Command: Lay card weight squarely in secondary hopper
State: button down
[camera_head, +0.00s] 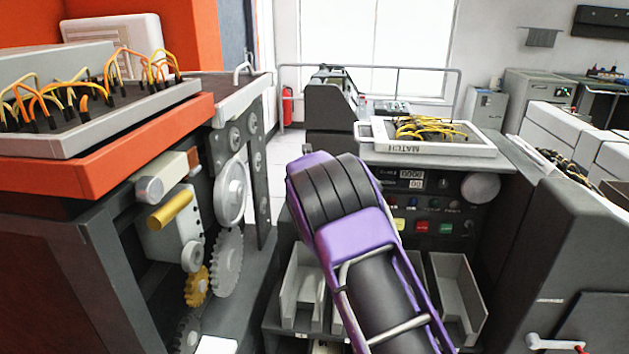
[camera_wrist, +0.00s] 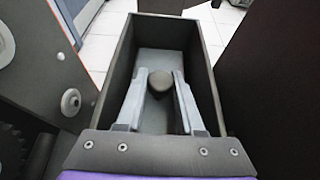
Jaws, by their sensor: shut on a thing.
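In the wrist view my gripper (camera_wrist: 161,84) points down into a dark, open-topped rectangular hopper (camera_wrist: 212,82). Its two pale fingers are shut on the round dark knob of the card weight (camera_wrist: 160,78). A flat grey surface shows below the knob between the hopper walls; I cannot tell whether it is the weight's plate or the hopper floor, or whether the weight rests on anything. The fingers hide part of it. In the head view my purple and black arm hides the gripper, the weight and the hopper.
In the wrist view a dark panel with a round fitting (camera_wrist: 70,101) stands close on the left. In the head view, a geared machine (camera_head: 228,265) stands left, and a control panel (camera_head: 430,205) with pale trays (camera_head: 303,283) lies around my arm. A wired plugboard (camera_head: 440,150) sits on top.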

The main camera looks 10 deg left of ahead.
jog(key=shift+s+f, duration=0.1)
jog(key=shift+f, duration=0.25)
jog(key=shift+c, duration=2.3)
grip_release()
jog(key=shift+f, duration=0.25)
jog(key=shift+s, duration=0.1)
jog(key=r+v, duration=0.1)
jog(key=v, duration=1.6)
jog(key=shift+r, duration=0.25)
